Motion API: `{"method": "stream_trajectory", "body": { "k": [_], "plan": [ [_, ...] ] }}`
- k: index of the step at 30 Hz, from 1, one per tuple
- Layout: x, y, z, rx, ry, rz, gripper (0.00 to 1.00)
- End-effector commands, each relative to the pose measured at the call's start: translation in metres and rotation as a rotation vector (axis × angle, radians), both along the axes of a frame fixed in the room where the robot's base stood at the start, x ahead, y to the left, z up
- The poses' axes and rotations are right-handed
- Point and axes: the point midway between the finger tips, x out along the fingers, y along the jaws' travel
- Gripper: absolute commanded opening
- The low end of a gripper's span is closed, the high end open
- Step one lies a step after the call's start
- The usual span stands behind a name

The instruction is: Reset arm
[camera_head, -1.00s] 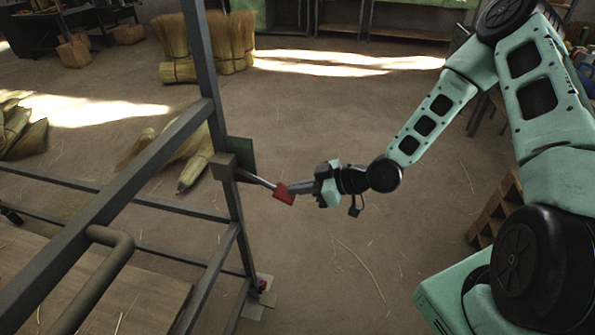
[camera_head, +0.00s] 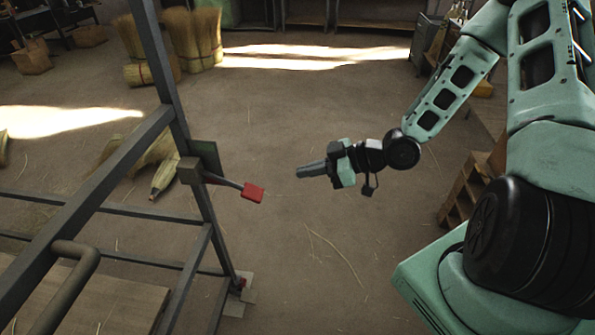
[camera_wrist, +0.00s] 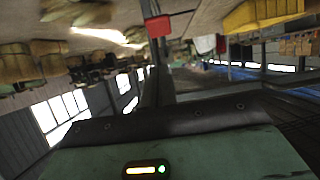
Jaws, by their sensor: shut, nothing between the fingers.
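My gripper (camera_head: 300,173) is shut and empty in the head view. It points left and hangs in the air over the floor. A lever with a red end (camera_head: 253,192) sticks out from a dark metal frame (camera_head: 165,95) at the left. A clear gap lies between the red end and my fingertips. The red end also shows near the top middle of the wrist view (camera_wrist: 158,26), beyond my gripper.
Broom straw bundles (camera_head: 195,38) stand at the back left, and another bundle (camera_head: 152,165) lies behind the frame. A wooden shelf unit (camera_head: 470,186) stands at the right behind my arm. The floor (camera_head: 320,240) in the middle is clear apart from loose straws.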

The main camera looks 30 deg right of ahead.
Motion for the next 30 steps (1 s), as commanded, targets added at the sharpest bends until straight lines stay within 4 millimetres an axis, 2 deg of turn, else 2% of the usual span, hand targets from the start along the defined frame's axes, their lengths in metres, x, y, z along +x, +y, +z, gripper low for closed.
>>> {"method": "stream_trajectory", "body": {
  "k": [19,25,30],
  "plan": [
    [-0.001,0.004,0.0,-0.037,0.029,0.01,0.0],
    [-0.007,0.026,0.002,-0.284,0.206,0.033,0.0],
    [-0.024,0.044,0.025,-0.528,0.367,-0.011,0.0]
  ]
}}
